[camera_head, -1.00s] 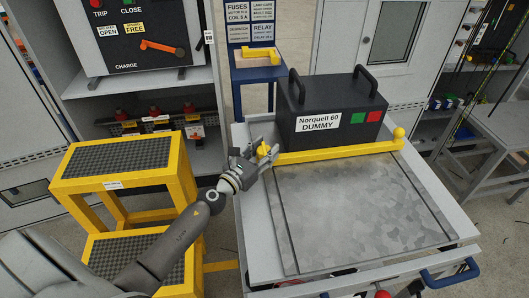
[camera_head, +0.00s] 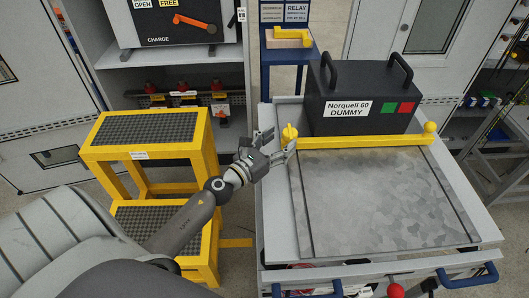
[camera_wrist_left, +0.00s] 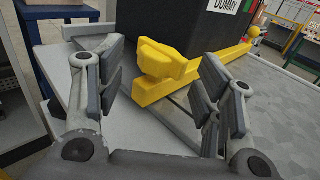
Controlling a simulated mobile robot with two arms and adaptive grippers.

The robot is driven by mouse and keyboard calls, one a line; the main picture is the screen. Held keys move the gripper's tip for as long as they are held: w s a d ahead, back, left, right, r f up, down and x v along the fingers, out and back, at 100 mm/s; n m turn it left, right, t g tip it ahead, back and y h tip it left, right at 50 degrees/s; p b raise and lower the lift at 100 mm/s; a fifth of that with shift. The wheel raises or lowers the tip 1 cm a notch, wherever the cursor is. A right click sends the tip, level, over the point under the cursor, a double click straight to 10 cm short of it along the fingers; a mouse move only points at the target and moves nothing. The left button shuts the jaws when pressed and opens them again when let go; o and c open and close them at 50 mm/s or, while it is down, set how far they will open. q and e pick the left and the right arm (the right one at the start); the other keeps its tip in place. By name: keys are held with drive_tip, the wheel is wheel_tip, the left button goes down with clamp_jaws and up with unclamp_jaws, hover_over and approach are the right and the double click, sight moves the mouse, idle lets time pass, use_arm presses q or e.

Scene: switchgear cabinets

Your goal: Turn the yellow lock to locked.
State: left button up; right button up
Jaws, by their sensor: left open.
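The yellow lock (camera_head: 289,132) is a knob at the left end of a yellow bar (camera_head: 360,141) across the back of the trolley's metal plate. My left gripper (camera_head: 280,141) is open and empty, close to the lock on its near left side. In the left wrist view the lock (camera_wrist_left: 165,64) shows as a blocky yellow handle beyond and between the spread fingers of my gripper (camera_wrist_left: 163,85). A gap shows on both sides, and I see no grip on it. My right gripper is not in view.
A black box (camera_head: 360,95) labelled "Norquell 60 DUMMY" stands behind the bar. A yellow step stool (camera_head: 208,160) is left of the trolley (camera_head: 275,220). The metal plate (camera_head: 385,200) is bare. A blue stand (camera_head: 275,62) is behind.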

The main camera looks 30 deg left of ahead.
use_arm(q)
drive_tip(key=s, duration=0.4)
drive_tip(key=s+a, duration=0.1)
drive_tip(key=s, duration=0.1)
drive_tip(key=shift+s, duration=0.4)
